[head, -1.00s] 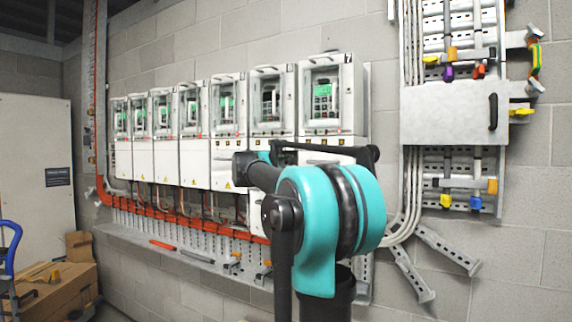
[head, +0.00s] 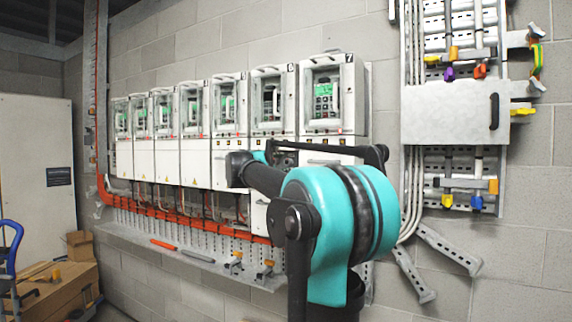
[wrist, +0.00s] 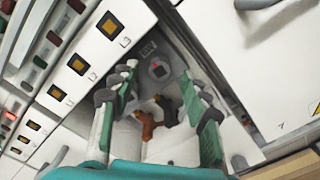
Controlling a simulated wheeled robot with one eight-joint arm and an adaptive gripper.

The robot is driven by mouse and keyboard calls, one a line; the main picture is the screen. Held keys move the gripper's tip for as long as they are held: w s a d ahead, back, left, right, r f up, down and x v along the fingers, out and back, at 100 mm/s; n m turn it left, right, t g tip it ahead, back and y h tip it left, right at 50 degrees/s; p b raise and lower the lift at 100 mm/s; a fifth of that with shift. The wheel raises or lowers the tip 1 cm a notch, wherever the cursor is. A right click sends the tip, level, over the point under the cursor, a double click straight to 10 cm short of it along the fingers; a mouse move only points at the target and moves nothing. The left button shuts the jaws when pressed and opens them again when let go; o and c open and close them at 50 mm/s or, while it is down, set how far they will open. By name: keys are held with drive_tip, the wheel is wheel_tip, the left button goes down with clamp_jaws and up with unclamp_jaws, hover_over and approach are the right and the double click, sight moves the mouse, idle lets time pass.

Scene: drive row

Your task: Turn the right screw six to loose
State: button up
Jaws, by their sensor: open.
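In the wrist view my gripper (wrist: 158,80) is open, its two green-and-grey fingers apart on either side of an open white compartment. Between and below the fingers are two small handle-like parts, one orange-brown (wrist: 146,124) and one dark (wrist: 168,108). I cannot tell which of them is the right screw. Nothing is held. In the head view drive six (head: 272,98) stands left of drive seven (head: 332,98); my arm hides the area below them.
The wrist view shows a white panel marked L1, L2 and L3 (wrist: 98,50) on the left and a white door marked 7 (wrist: 270,60) on the right. In the head view an orange conduit (head: 200,223) and perforated ledge (head: 190,250) run below the drives.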

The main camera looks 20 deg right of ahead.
drive_tip(key=v, duration=0.9)
drive_tip(key=s+f+m+g+y, duration=0.2)
drive_tip(key=s+f+m, duration=0.15)
drive_tip(key=f, duration=0.75)
drive_tip(key=s+f+m+g+y, duration=0.15)
drive_tip(key=s+f, duration=0.25)
drive_tip(key=f, duration=0.6)
drive_tip(key=s+f+m+g+y, duration=0.1)
drive_tip(key=s+f+m+y, duration=0.2)
drive_tip(key=f, duration=0.8)
drive_tip(key=s+a+f+m+g+y, duration=0.1)
drive_tip(key=s+a+f+m+y, duration=0.2)
drive_tip(key=s+f, duration=0.7)
drive_tip(key=s+a+f+m+g+y, duration=0.1)
drive_tip(key=s+a+f+m+y, duration=0.2)
drive_tip(key=s+a+f, duration=0.5)
wheel_tip(320, 180, down, 8)
drive_tip(key=shift+s+a+r+m+y, duration=0.25)
drive_tip(key=shift+s+a+m+y, duration=0.15)
drive_tip(key=shift+s+y, duration=0.65)
